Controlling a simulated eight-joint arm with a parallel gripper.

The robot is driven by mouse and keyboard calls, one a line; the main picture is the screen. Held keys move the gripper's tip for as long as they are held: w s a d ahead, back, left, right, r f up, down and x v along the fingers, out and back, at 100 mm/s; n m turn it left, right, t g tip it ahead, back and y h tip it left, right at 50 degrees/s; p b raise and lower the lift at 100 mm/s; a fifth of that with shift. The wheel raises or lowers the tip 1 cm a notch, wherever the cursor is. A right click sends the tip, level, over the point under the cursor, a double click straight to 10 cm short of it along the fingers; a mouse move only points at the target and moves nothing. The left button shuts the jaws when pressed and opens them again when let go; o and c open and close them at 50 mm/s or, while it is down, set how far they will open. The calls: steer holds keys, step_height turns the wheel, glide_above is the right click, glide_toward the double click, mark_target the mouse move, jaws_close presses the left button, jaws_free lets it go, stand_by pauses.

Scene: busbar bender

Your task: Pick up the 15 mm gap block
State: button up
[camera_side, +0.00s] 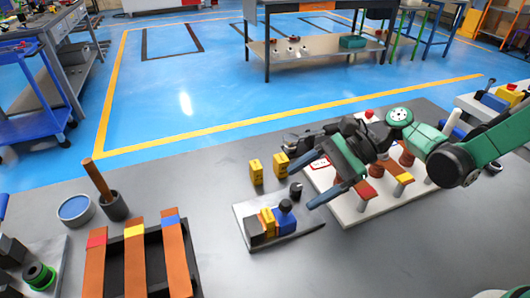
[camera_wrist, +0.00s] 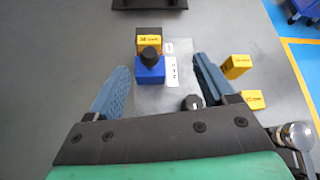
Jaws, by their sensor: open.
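My gripper (camera_side: 302,187) is open and empty above the table, with its two blue fingers spread; in the wrist view (camera_wrist: 160,64) they flank a small fixture. Three yellow blocks show, and I cannot read their labels for certain. One yellow block (camera_side: 267,222) sits in the fixture between a dark block and a blue block (camera_side: 285,221) with a dark knob; it also shows in the wrist view (camera_wrist: 148,41). Two loose yellow blocks, one left (camera_side: 256,171) and one right (camera_side: 281,163), stand behind the fixture. In the wrist view they lie right of the right finger (camera_wrist: 236,66).
The fixture's light plate (camera_side: 247,208) carries a dark handle (camera_side: 295,192). A white board with posts (camera_side: 350,214) lies under my arm. Copper bars with coloured bands (camera_side: 134,262) rest on a black rack at front left. A dark cup (camera_side: 116,207) holds a rod.

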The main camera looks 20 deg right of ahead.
mark_target(288, 201)
steer(key=shift+s+a+f+m+g+y, duration=0.35)
steer(key=shift+a+f+m+g+y, duration=0.25)
steer(key=shift+m+y, duration=0.25)
steer(key=shift+x, duration=2.8)
steer(key=shift+w, duration=0.1)
jaws_close()
